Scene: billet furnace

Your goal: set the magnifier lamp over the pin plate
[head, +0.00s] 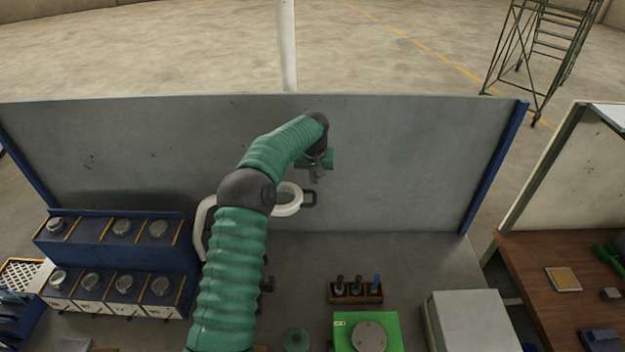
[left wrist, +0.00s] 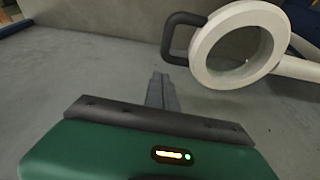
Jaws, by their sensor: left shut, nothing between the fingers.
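The magnifier lamp (head: 288,208) is a white ring with a dark handle loop on its right side and a curved white arm, partly hidden behind my left arm. In the left wrist view its ring (left wrist: 206,62) and dark handle are at the upper right, just beyond the fingers. My left gripper (head: 318,174) is above and beside the handle, apart from it. Its fingers (left wrist: 161,88) are shut and empty. A round grey plate (head: 369,336), likely the pin plate, lies on a green mat at the bottom, right of the lamp. My right gripper is out of view.
A grey back panel (head: 400,150) stands behind the bench. A blue rack (head: 190,255) with several round-lidded bins is at left. A wooden holder (head: 345,297) with 3 tools sits behind the mat. A grey box (head: 470,320) is at right. Bare bench lies between lamp and holder.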

